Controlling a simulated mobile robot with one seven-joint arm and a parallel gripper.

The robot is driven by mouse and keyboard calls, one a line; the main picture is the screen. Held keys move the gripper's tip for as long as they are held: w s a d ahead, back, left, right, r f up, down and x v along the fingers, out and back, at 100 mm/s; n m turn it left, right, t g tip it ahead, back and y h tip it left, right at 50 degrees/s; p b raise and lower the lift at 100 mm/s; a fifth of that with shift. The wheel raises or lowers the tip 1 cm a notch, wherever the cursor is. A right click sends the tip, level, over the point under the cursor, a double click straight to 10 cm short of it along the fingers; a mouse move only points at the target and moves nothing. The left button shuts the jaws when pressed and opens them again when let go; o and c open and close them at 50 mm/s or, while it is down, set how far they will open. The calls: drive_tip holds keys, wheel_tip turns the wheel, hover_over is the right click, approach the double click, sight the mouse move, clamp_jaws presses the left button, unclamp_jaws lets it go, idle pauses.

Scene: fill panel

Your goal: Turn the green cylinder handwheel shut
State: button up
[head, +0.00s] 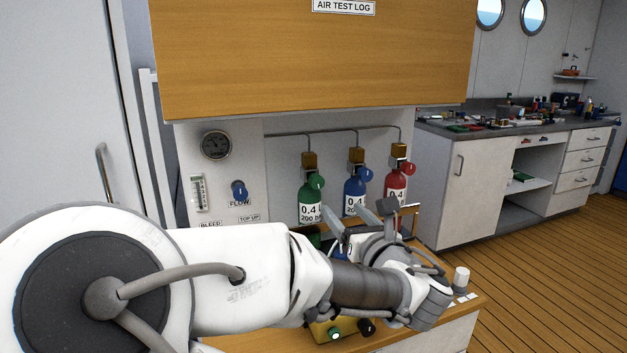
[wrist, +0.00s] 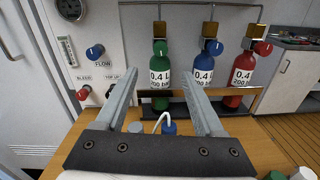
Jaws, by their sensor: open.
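The green cylinder (head: 310,205) stands upright at the left of a row of three, against the panel. Its green handwheel (head: 317,181) sits at the valve on top, below a brass block. In the wrist view the green cylinder (wrist: 159,84) and its handwheel (wrist: 160,47) appear between my two fingers. My gripper (head: 361,212) is open and empty, in front of the cylinders and apart from the handwheel; its spread fingers (wrist: 160,62) point toward the panel. In the head view my arm hides part of the bench and the cylinders' lower ends.
A blue cylinder (head: 356,190) and a red cylinder (head: 396,184) stand close to the right. A blue FLOW knob (head: 239,189) and a gauge (head: 215,145) are left on the panel. A wooden cabinet (head: 310,60) overhangs above. A red BLEED knob (wrist: 84,93) is lower left.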

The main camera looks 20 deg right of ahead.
sight(318, 181)
drive_tip(key=w, duration=1.1)
drive_tip(key=w+b, duration=0.1)
drive_tip(key=w, duration=0.4)
drive_tip(key=shift+w+d, duration=0.35)
drive_tip(key=shift+d, duration=0.05)
clamp_jaws()
